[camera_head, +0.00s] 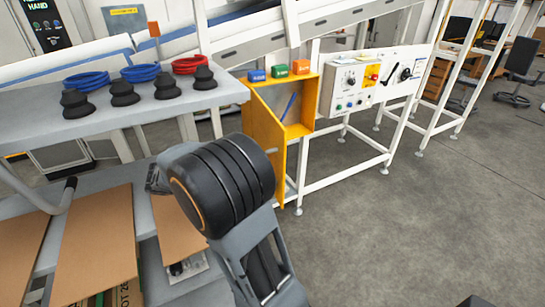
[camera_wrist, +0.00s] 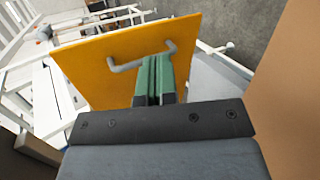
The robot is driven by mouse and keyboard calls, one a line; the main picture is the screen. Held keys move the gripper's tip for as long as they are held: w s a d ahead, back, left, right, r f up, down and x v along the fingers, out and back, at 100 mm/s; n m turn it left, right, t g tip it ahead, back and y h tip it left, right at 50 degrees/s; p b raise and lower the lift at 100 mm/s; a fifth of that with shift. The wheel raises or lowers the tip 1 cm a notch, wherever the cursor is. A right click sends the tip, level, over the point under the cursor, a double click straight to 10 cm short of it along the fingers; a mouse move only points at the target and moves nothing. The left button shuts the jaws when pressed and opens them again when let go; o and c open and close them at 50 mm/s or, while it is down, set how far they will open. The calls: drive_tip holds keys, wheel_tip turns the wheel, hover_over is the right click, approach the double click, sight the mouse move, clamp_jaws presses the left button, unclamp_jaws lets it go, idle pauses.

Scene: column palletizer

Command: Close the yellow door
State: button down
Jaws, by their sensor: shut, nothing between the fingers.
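The yellow door (camera_head: 265,146) belongs to a small yellow cabinet (camera_head: 304,131) on the white frame. It stands open, swung out toward me, and a blue item shows inside the cabinet. In the wrist view the yellow door (camera_wrist: 120,65) fills the upper middle, with a grey bar handle (camera_wrist: 126,65) on its face. My gripper (camera_wrist: 154,62) has green fingers, shut and empty. The fingers overlap the handle's right part in the picture; I cannot tell whether they touch it. In the head view my arm hides my gripper and part of the door's surroundings.
Blue, green and orange boxes (camera_head: 279,71) sit on the cabinet top. A control panel (camera_head: 372,77) is right of it. A grey table (camera_head: 95,122) with black cups and coiled hoses stands left, above cardboard sheets (camera_head: 95,240).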

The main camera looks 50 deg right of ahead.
drive_tip(key=w+d+r+m+g+h, duration=0.2)
drive_tip(key=w+d+g+h, duration=0.1)
drive_tip(key=w+d+h, duration=0.1)
drive_tip(key=p, duration=0.5)
approach(281, 159)
drive_tip(key=shift+h, duration=0.3)
drive_tip(key=x, duration=0.6)
drive_tip(key=shift+f, duration=0.1)
drive_tip(key=shift+x, duration=0.8)
drive_tip(key=shift+f, duration=0.15)
